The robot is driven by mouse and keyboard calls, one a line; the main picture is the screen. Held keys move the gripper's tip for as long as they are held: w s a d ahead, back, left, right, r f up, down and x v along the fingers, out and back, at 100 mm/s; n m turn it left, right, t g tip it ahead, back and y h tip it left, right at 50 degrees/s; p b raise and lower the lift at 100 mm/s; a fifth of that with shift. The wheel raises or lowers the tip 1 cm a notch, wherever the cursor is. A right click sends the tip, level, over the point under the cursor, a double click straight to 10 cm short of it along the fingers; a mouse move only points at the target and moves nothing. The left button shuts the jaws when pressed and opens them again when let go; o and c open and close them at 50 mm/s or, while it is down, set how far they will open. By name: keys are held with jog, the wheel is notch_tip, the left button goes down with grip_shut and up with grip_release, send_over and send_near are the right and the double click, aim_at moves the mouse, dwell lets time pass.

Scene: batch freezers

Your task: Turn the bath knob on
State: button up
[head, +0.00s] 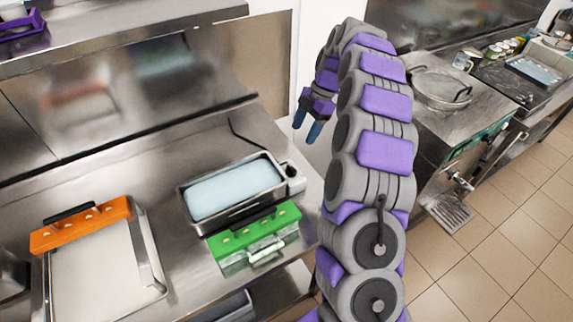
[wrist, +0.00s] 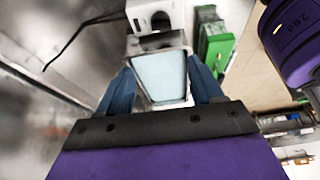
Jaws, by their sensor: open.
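The bath (head: 192,214) is a metal basin of pale blue liquid on the steel counter. A white control box (head: 296,184) sits at its right end, with a small dark knob (head: 287,167) on it. In the wrist view the bath (wrist: 160,41) lies ahead between the fingers. Beyond its rim is the white box (wrist: 143,10) with a round black knob (wrist: 161,20). My gripper (head: 307,126) has blue fingers, apart and empty, raised above and behind the box in the head view. The gripper also shows in the wrist view (wrist: 160,88).
A green-handled item (head: 255,233) stands in front of the bath. An orange-handled tray (head: 95,275) lies at left. A dark cord (head: 240,137) runs behind the bath. A steel shelf (head: 130,33) overhangs the back. Another counter with a round pan (head: 440,88) stands at right.

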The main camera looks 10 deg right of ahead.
send_near(292, 167)
jog(key=x, duration=0.2)
jog(key=a+x, duration=0.1)
jog(key=x, duration=0.2)
jog(key=b+x, duration=0.1)
jog(key=x, duration=0.1)
jog(key=shift+a, duration=0.55)
jog(key=shift+f, duration=0.45)
jog(key=shift+d+f, duration=0.15)
jog(key=shift+d, duration=0.6)
jog(key=shift+d+f, duration=0.2)
jog(key=shift+d, duration=0.55)
jog(key=a, duration=0.3)
jog(key=shift+s, duration=0.1)
jog(key=c, duration=0.4)
jog(key=shift+r, duration=0.1)
jog(key=shift+c, duration=0.9)
jog(key=shift+d, duration=0.85)
jog(key=c, duration=0.5)
jog(key=shift+a, duration=0.1)
